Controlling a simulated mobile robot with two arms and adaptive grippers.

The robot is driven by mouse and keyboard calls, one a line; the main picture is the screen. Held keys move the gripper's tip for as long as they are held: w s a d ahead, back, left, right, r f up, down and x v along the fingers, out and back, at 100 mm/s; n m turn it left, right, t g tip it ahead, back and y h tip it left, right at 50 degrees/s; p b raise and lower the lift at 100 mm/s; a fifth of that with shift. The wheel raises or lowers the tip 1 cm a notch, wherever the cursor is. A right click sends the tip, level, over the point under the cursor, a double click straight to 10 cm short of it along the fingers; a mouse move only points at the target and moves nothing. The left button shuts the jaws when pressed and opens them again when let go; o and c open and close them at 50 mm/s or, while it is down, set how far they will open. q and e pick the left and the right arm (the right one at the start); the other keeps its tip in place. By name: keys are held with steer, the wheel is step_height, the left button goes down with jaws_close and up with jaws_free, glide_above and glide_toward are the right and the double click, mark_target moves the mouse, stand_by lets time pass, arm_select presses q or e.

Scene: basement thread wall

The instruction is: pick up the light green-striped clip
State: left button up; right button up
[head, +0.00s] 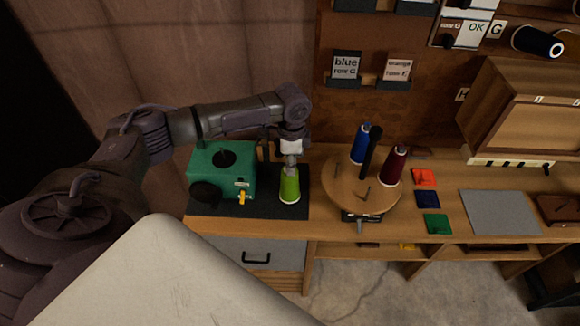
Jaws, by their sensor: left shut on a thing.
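I cannot make out a light green-striped clip anywhere in the head view. A light green thread cone (289,188) with a pale base stands upright, or nearly so, on the dark mat at the left of the bench. My left gripper (291,164) points down at the top of this cone and is shut on it. Its fingers cover the cone's tip, so any small thing there is hidden. My right gripper is not in view.
A green box-shaped machine (207,180) stands close left of the cone. A round wooden turntable (340,200) with blue (360,145) and dark red (392,167) cones stands to the right. Orange (424,177), navy (427,199) and green (437,224) pads lie beyond it, beside a grey mat (498,212).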

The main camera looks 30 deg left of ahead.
arm_select(q)
steer(key=shift+s, duration=0.1)
steer(key=shift+r, duration=0.25)
steer(key=r, duration=0.1)
steer(key=r+b, duration=0.2)
steer(key=shift+w+d+r, duration=0.35)
steer(key=w+d+r+b, duration=0.3)
steer(key=w+d+r, duration=0.3)
steer(key=d, duration=0.2)
steer(key=shift+w+d+r, duration=0.2)
steer(key=shift+d+r, duration=0.15)
steer(key=shift+r, duration=0.05)
